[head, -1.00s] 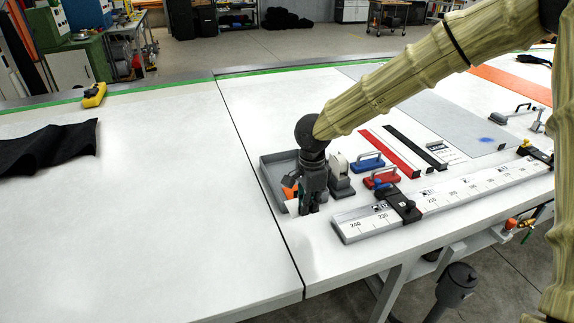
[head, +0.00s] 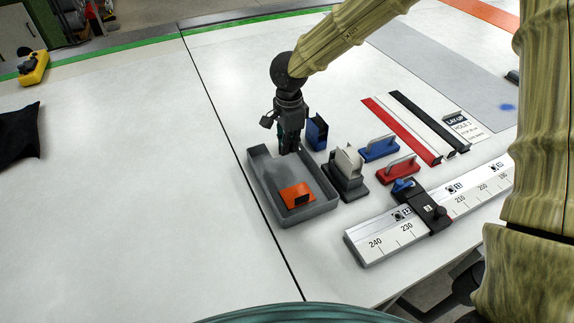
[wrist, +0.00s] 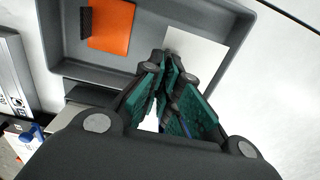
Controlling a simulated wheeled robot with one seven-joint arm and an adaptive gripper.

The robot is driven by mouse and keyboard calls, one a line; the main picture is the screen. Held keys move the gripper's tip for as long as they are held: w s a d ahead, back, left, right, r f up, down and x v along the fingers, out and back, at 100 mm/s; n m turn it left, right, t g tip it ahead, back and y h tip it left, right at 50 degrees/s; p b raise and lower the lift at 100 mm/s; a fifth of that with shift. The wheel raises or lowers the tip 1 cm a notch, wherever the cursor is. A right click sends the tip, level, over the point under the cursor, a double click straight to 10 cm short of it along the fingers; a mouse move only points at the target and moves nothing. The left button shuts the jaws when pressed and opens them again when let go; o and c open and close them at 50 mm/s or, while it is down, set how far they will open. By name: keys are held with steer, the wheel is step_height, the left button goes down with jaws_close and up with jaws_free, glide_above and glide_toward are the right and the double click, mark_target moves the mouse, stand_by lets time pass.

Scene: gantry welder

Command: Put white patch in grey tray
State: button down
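The grey tray (head: 322,208) lies on the white table, and its near part also shows in the wrist view (wrist: 60,45). The white patch (wrist: 200,50) shows in the wrist view over the tray's floor, beside the orange patch and right at my fingertips. My gripper (wrist: 172,68) points down at the tray's far end; it also shows in the head view (head: 289,150). Its teal-padded fingers converge at the tips, where the patch's edge is hidden between them. The patch is hard to make out in the head view. Whether it touches the tray floor is unclear.
An orange patch (head: 290,194) with a black piece lies in the tray. A blue holder (head: 317,133), a grey-white block (head: 346,172) and blue (head: 379,149) and red (head: 397,172) handled tools stand right of it. A ruler rail (head: 375,244) lies in front.

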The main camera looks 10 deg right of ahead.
glide_above(288, 173)
steer(key=f, duration=0.4)
steer(key=shift+w+f+p, duration=0.1)
steer(key=shift+w+p, duration=0.1)
steer(key=shift+p, duration=0.2)
steer(key=shift+s+f+p, duration=0.2)
steer(key=shift+f+p, duration=0.35)
steer(key=shift+f, duration=1.55)
steer(key=shift+f, duration=0.1)
steer(key=c, duration=1.7)
jaws_free()
steer(key=shift+w, duration=0.1)
steer(key=shift+o, duration=0.3)
step_height(288, 173, up, 12)
steer(key=shift+r+b, duration=0.1)
steer(key=shift+b, duration=1.1)
